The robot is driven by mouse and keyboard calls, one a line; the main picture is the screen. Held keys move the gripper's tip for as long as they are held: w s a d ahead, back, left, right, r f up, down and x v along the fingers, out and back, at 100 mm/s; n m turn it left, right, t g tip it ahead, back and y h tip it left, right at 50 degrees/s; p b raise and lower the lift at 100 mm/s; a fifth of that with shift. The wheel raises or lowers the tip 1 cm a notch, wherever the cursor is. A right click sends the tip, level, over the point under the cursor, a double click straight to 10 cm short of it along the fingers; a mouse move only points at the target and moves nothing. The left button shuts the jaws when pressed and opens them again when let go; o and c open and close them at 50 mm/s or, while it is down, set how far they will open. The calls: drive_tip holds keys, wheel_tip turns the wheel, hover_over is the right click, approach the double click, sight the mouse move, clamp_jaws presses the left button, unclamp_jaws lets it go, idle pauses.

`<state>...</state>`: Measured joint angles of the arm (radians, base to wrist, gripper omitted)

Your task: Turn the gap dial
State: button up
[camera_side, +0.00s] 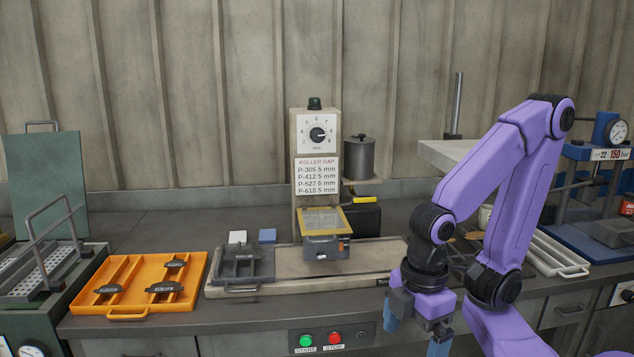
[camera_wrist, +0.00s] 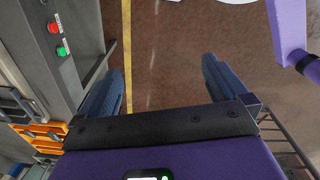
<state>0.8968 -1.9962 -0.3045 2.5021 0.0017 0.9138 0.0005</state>
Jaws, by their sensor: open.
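The gap dial (camera_side: 318,134) is a black knob on a white numbered face, high on the beige post of the roller machine in the side view. Its pointer seems to lean to the right, but the exact number is too small to read surely. My gripper (camera_side: 415,330) is low at the front edge of the bench, right of and well below the dial, pointing down. In the wrist view its two blue fingers (camera_wrist: 165,85) are apart with nothing between them.
An orange tray (camera_side: 142,312) with several dark shoes lies at left on the bench. A grey tray (camera_side: 246,283) with dark shoes stands at the machine's left. A grey pot (camera_side: 360,158) is right of the post. Start (camera_side: 306,341) and stop (camera_side: 334,338) buttons are on the bench front.

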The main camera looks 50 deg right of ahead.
drive_tip(key=shift+w+a, duration=0.1)
drive_tip(key=shift+a, duration=0.1)
drive_tip(key=c, duration=0.5)
drive_tip(key=shift+o, duration=0.2)
drive_tip(key=w+a+r+m+t+y, duration=0.3)
drive_tip(key=w+a+m, duration=0.1)
drive_tip(key=w+m, duration=0.5)
drive_tip(key=w+a+r+m+t+y, duration=0.35)
drive_tip(key=w+m, duration=0.35)
drive_tip(key=w, duration=0.4)
drive_tip(key=w+d+r+m+t+h, duration=0.1)
drive_tip(key=w+d+r+m+t, duration=0.15)
drive_tip(key=w, duration=0.25)
drive_tip(key=w+d+r+m+t+h, duration=0.1)
drive_tip(key=w+d+m+t, duration=0.1)
drive_tip(key=w+m, duration=0.25)
drive_tip(key=m+t+h, duration=0.2)
drive_tip(key=m+h, duration=1.6)
drive_tip(key=m, duration=0.5)
approach(318, 135)
drive_tip(key=x, duration=0.9)
drive_tip(key=shift+w+d, duration=0.15)
drive_tip(key=shift+w, duration=0.1)
